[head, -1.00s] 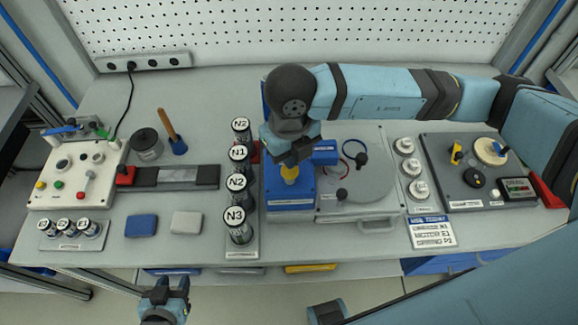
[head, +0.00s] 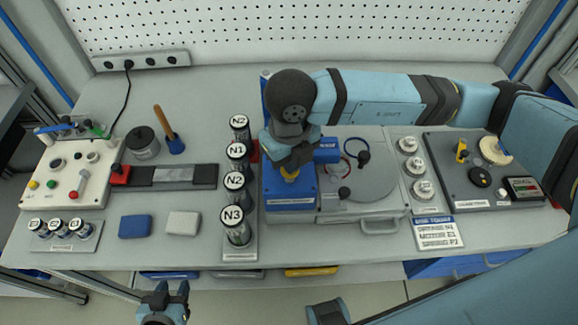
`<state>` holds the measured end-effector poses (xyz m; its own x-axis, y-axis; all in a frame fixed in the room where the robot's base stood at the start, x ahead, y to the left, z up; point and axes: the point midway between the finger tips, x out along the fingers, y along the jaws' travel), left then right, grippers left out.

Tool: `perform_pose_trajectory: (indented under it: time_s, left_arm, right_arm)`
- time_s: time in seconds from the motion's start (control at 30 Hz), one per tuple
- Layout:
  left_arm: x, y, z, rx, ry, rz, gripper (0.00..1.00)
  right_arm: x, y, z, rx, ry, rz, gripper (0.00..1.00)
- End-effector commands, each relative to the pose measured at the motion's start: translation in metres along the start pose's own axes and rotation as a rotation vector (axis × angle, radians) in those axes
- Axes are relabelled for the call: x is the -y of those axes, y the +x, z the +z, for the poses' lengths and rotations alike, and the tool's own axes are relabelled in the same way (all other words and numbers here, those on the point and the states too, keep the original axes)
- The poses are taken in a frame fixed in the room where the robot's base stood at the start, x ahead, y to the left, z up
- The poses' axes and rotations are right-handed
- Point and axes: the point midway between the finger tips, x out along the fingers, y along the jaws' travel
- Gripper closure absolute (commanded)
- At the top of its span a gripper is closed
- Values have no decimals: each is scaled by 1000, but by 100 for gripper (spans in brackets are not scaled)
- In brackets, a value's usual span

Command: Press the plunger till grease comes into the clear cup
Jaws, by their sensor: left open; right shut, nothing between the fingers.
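The yellow plunger (head: 289,175) stands on top of the blue dispenser box (head: 291,196) in the middle of the bench. My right gripper (head: 290,166) is shut and points down onto the plunger. It seems to touch the plunger's top and covers part of it. I cannot make out the clear cup or any grease; the gripper and arm hide part of this area. My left gripper (head: 166,293) is open and empty in front of the bench's front edge, low in the view.
A column of labelled cans (head: 236,226) stands just left of the blue box. A grey machine with a round plate (head: 372,183) is to its right. A blue block (head: 135,226) and a white block (head: 183,223) lie at the left front.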

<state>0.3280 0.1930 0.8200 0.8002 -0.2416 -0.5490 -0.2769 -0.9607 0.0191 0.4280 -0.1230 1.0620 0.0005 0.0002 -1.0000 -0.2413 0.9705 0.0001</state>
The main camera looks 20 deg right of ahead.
Motion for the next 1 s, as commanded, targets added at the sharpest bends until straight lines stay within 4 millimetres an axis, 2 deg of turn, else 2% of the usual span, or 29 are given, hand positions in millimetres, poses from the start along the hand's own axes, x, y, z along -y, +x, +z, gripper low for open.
perform_pose_trajectory:
  time_s: [0.53,0.83,1.0]
  left_arm:
    - [1,12,19,4,-2,0,57]
    - [0,9,14,2,-2,0,57]
    - [0,6,10,1,-2,0,57]
  right_arm:
    - [0,22,0,-1,0,0,100]
    - [0,17,0,-2,0,0,100]
    - [0,7,0,-1,0,0,100]
